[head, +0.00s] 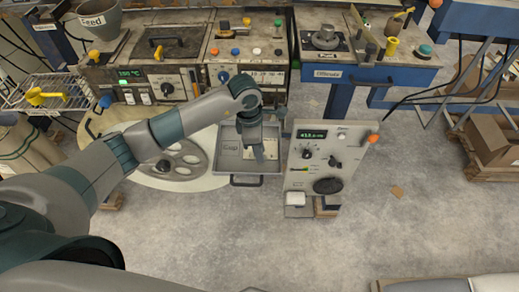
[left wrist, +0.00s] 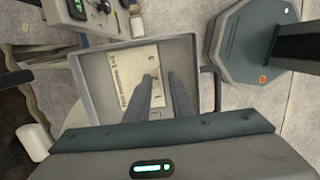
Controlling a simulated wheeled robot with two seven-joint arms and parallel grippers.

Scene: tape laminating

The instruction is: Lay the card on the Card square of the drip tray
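The drip tray (head: 224,168) is a shallow grey metal pan with a front handle, in the middle of the head view. A cream printed rectangle, which looks like the card (left wrist: 122,72), lies flat or nearly flat on the tray floor in the left wrist view. My left gripper (head: 259,157) points down into the tray. In the left wrist view its two fingers (left wrist: 161,78) are over the card's edge with a narrow gap between them. I cannot tell whether they touch the card. My right gripper is not in view.
A grey control box (head: 327,160) with knobs and a display stands close right of the tray. A bench with knobs and buttons (head: 165,85) runs behind. The floor in front is clear.

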